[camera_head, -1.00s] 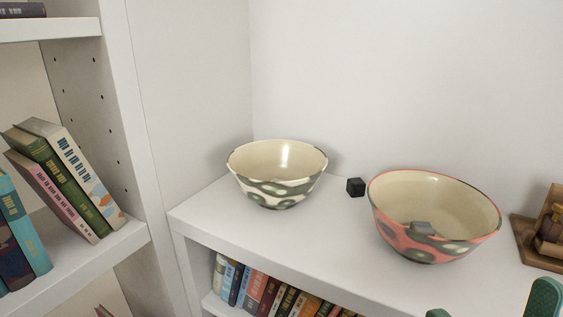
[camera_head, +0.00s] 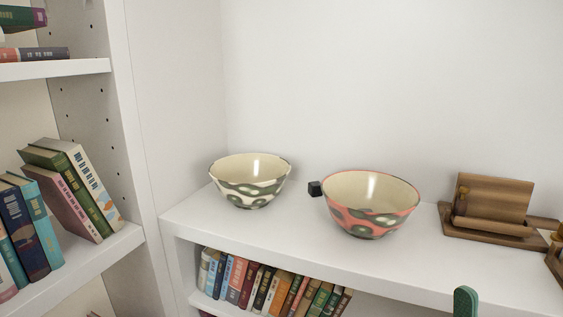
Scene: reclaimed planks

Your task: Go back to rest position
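A green rounded tip (camera_head: 465,302) shows at the bottom edge right of centre. It looks like one finger of my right gripper; the rest is out of frame. I cannot tell whether that gripper is open. It is in front of the shelf, apart from the bowls in the picture. My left gripper is not in view. The task names no other objects.
A cream and green bowl (camera_head: 250,190), a small black cube (camera_head: 315,188) and a pink and green bowl (camera_head: 345,212) stand on the white shelf top (camera_head: 280,238). A wooden stand (camera_head: 490,207) is at right. Books (camera_head: 270,290) fill the shelf below.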

